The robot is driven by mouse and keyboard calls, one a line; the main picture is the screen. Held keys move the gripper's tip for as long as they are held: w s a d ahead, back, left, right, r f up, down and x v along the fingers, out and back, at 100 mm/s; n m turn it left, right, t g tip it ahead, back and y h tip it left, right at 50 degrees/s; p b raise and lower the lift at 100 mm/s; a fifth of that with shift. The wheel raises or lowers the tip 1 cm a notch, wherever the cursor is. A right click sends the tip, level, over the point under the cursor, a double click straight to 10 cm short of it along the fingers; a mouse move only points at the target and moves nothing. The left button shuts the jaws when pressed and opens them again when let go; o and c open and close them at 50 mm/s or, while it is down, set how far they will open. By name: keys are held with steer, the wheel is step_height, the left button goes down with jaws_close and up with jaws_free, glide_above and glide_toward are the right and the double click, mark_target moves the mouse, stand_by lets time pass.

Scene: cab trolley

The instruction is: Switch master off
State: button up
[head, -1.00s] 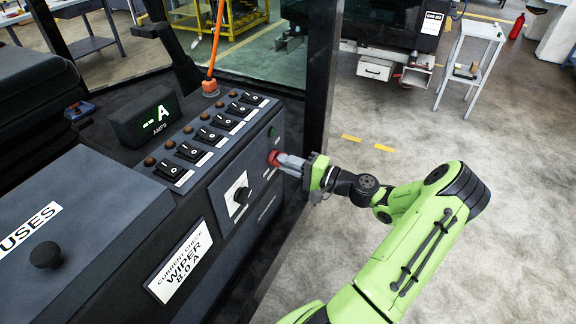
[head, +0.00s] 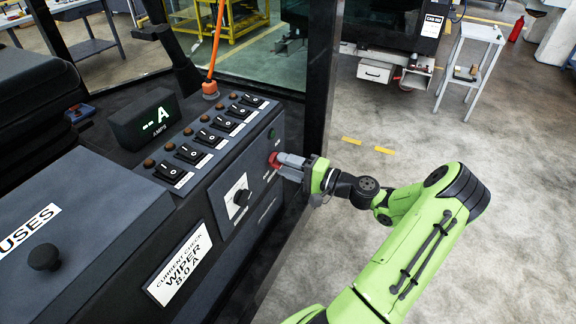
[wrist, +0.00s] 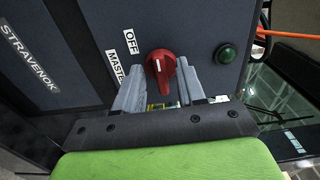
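The red master knob (wrist: 160,64) is on the dark side panel, with OFF and MASTER labels (wrist: 117,69) to its left in the wrist view. Its grip, with a small white mark, points down toward my gripper in that view. In the head view the knob (head: 274,160) is partly hidden by the fingers. My gripper (wrist: 159,66) is open, with one finger on each side of the knob. A gap shows between the left finger and the knob. The right finger is very close to it, and I cannot tell whether they touch. The gripper also shows in the head view (head: 283,161).
A green round lamp (wrist: 226,54) is beside the knob. A rotary selector (head: 240,196) and a row of rocker switches (head: 210,137) are on the console. The display (head: 147,121) shows dashes and A. A cab post (head: 320,90) stands behind my gripper.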

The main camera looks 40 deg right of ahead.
steer(key=p+v, duration=0.1)
steer(key=v, duration=1.4)
steer(key=shift+s+p, duration=0.3)
steer(key=shift+s, duration=0.05)
steer(key=shift+d, duration=0.1)
